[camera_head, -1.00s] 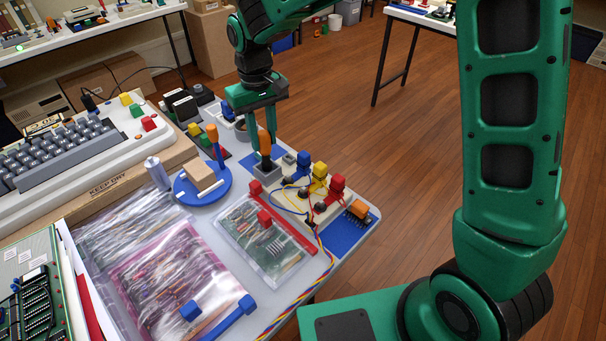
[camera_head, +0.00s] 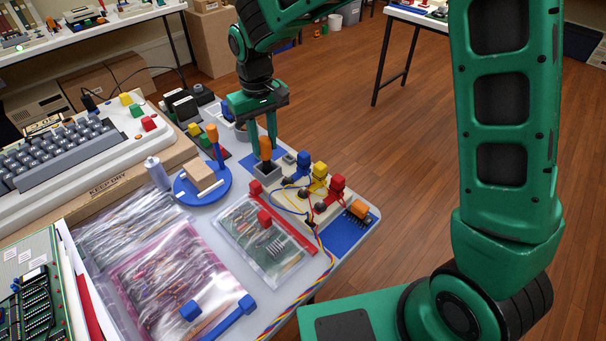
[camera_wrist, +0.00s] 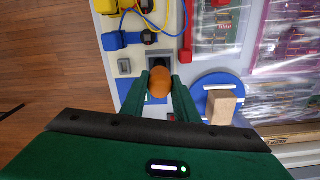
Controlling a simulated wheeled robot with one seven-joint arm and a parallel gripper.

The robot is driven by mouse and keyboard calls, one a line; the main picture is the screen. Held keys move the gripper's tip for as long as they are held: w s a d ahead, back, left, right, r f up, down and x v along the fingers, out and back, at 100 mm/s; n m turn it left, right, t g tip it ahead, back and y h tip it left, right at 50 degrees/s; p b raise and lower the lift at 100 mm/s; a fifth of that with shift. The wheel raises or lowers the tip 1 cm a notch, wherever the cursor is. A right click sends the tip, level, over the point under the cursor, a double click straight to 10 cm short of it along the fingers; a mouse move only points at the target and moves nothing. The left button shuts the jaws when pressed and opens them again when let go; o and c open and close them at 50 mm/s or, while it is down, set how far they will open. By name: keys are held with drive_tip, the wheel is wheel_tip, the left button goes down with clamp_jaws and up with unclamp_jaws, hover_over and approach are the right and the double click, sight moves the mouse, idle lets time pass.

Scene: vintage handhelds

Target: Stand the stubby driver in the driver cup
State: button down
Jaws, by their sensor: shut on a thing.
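The stubby driver (camera_head: 265,147), with a rounded orange handle, is upright between the fingers of my gripper (camera_head: 263,146). The fingers press on both sides of the handle. In the wrist view, the orange handle (camera_wrist: 160,82) sits between the two green fingertips (camera_wrist: 160,90). The driver cup (camera_head: 267,174) is a square grey holder with a dark opening, directly below the handle. It also shows in the wrist view (camera_wrist: 160,61), partly covered by the handle. The driver's lower end is hidden, so I cannot tell how deep it is in the cup.
A blue round stand (camera_head: 204,197) with a tan block and an orange-topped post is left of the cup. A breadboard with red, yellow and blue clips (camera_head: 320,172) is on the right. Bagged circuit boards (camera_head: 262,240) lie in front. A large keyboard (camera_head: 70,150) is at left.

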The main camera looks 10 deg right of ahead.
drive_tip(key=shift+f, duration=0.1)
drive_tip(key=c, duration=1.3)
unclamp_jaws()
wheel_tip(320, 180, up, 11)
drive_tip(key=shift+f, duration=0.1)
drive_tip(key=s+d+r+m+h, duration=0.1)
drive_tip(key=s+d+m, duration=0.25)
drive_tip(key=d, duration=0.95)
drive_tip(key=s+d+r+m, duration=0.15)
drive_tip(key=s+d, duration=0.35)
drive_tip(key=d, duration=0.8)
drive_tip(key=s+d+f+m, duration=0.1)
drive_tip(key=s+d+m, duration=0.1)
drive_tip(key=s+d, duration=0.2)
drive_tip(key=s+d+f+m, duration=0.2)
drive_tip(key=s+d, duration=0.2)
drive_tip(key=s, duration=0.6)
drive_tip(key=s+d+f+m+y, duration=0.1)
drive_tip(key=s+d+f, duration=0.1)
drive_tip(key=s+d, duration=0.2)
drive_tip(key=s, duration=0.3)
drive_tip(key=shift+s+d+f+m, duration=0.15)
drive_tip(key=shift+s+d+m, duration=0.15)
drive_tip(key=shift+s+m, duration=0.1)
